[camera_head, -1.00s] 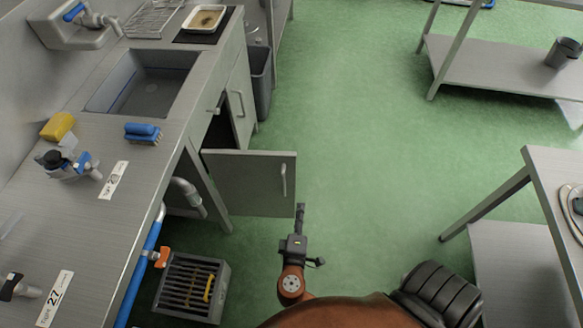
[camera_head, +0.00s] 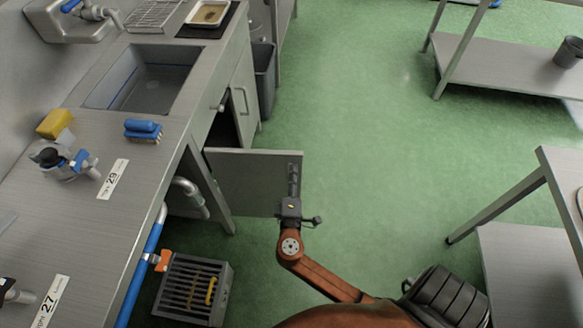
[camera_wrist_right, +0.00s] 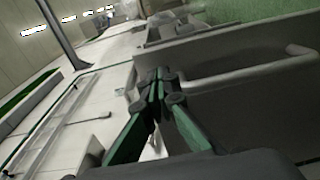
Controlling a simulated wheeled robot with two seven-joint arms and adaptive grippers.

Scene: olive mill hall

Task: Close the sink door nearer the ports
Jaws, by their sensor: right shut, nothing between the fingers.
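The open sink door (camera_head: 245,180) is a grey panel standing out from the sink cabinet into the aisle, on the side nearer the numbered ports. My right gripper (camera_head: 294,172) is shut and empty at the door's free edge, covering its handle in the head view. In the right wrist view, the closed fingertips (camera_wrist_right: 158,82) are beside the pale bar handle (camera_wrist_right: 255,66), with the grey door panel (camera_wrist_right: 270,105) behind it. Contact cannot be told. The other sink door (camera_head: 243,92) looks shut. My left gripper is out of view.
The steel counter has a sink basin (camera_head: 145,85), a blue brush (camera_head: 143,131), a yellow sponge (camera_head: 54,123) and port labels 29 (camera_head: 113,180) and 27 (camera_head: 52,302). A slatted grey box (camera_head: 190,285) stands below. The green floor (camera_head: 350,130) right of the door is clear.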

